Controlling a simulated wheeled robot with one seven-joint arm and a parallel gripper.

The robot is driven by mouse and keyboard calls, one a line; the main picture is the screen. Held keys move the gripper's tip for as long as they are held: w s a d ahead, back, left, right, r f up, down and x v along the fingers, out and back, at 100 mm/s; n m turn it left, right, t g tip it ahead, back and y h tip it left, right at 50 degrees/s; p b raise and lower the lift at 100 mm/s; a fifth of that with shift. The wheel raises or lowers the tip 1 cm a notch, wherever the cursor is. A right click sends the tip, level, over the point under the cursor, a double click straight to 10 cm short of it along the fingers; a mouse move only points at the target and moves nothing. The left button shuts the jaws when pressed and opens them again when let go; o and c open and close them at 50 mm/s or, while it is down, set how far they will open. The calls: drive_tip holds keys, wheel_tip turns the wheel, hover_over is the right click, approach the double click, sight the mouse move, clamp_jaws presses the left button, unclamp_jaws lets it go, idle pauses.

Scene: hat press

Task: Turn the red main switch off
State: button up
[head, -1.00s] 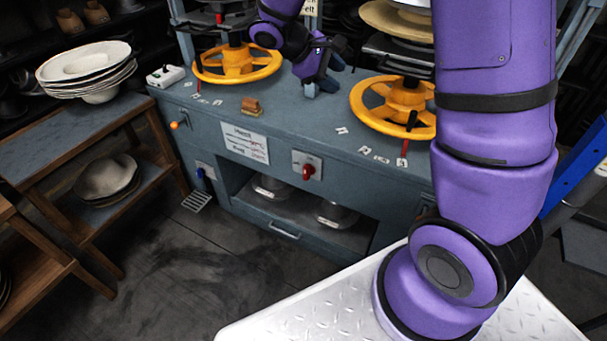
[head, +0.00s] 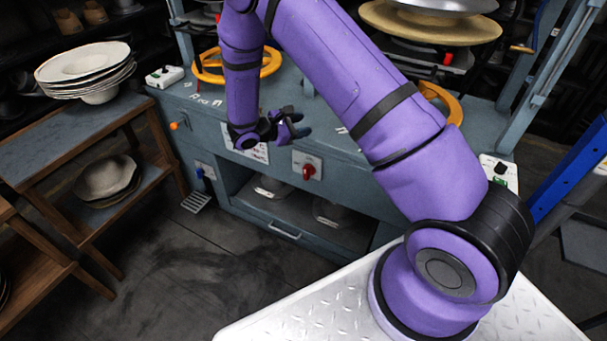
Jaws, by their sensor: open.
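The red main switch (head: 309,171) is a small red knob on a pale plate on the front face of the blue-grey press cabinet (head: 345,207), right of the white label. It is in plain view in the head view; its exact setting is too small to read. My gripper (head: 300,124) is open and empty. It is in front of the cabinet's upper front, a little above and left of the switch, and apart from it. My purple arm covers part of the table top and the right handwheel.
Yellow handwheels (head: 208,67) stand on the cabinet top. An orange knob (head: 174,126) and a blue lever (head: 200,173) are on its left side. The floor (head: 190,270) before the cabinet is clear.

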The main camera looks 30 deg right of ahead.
wheel_tip(320, 180, down, 14)
drive_tip(key=w+a+n+t+h, duration=0.1)
drive_tip(key=a+n+t, duration=0.2)
drive_tip(key=n+t, duration=0.2)
drive_tip(key=n+t+y, duration=0.1)
drive_tip(key=n+t, duration=0.3)
drive_tip(key=n, duration=0.2)
approach(305, 173)
drive_tip(key=x, duration=0.9)
drive_tip(key=shift+w+d+f, duration=0.1)
drive_tip(key=shift+w+d, duration=0.15)
drive_tip(key=shift+d, duration=0.05)
drive_tip(key=shift+c, duration=0.2)
clamp_jaws()
